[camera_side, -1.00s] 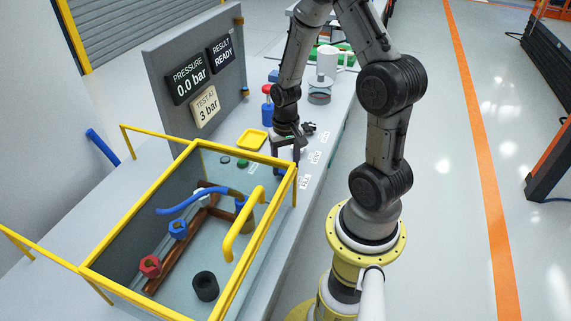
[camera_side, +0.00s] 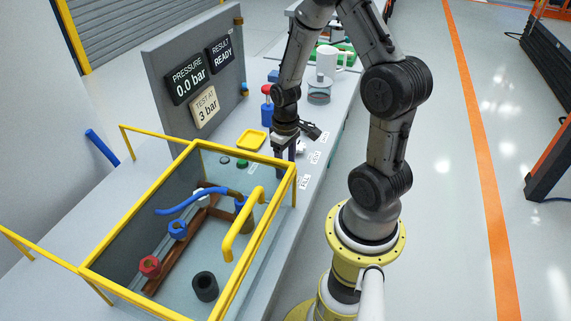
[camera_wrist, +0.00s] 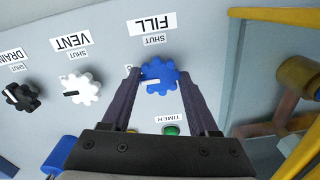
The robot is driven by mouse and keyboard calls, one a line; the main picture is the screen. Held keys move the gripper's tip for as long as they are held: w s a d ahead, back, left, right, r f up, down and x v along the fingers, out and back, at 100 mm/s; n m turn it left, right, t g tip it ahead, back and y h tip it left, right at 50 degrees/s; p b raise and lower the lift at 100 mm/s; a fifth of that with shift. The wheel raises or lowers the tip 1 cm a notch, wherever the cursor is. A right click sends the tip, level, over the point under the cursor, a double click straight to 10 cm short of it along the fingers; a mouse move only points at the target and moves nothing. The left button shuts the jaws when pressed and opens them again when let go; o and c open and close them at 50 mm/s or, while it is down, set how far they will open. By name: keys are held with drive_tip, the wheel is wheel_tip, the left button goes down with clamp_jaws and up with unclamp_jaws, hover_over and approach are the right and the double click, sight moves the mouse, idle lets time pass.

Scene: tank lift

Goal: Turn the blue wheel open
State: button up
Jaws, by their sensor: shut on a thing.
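The blue wheel (camera_wrist: 160,76) sits on the panel below the FILL label (camera_wrist: 152,22) in the wrist view.
A white wheel (camera_wrist: 82,90) under VENT and a black wheel (camera_wrist: 20,97) under DRAIN stand to the left in the wrist view. A green button (camera_wrist: 170,131) is near the wheel. The yellow-railed tank (camera_side: 245,295) is close by. The display reads 0.0 bar (camera_side: 190,83).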

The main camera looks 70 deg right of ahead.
idle(0.4)
drive_tip(key=o, duration=1.4)
drive_tip(key=shift+c, duration=0.2)
drive_tip(key=shift+r, duration=0.15)
wheel_tip(320, 180, up, 14)
drive_tip(key=shift+f, duration=0.2)
drive_tip(key=shift+a, duration=0.1)
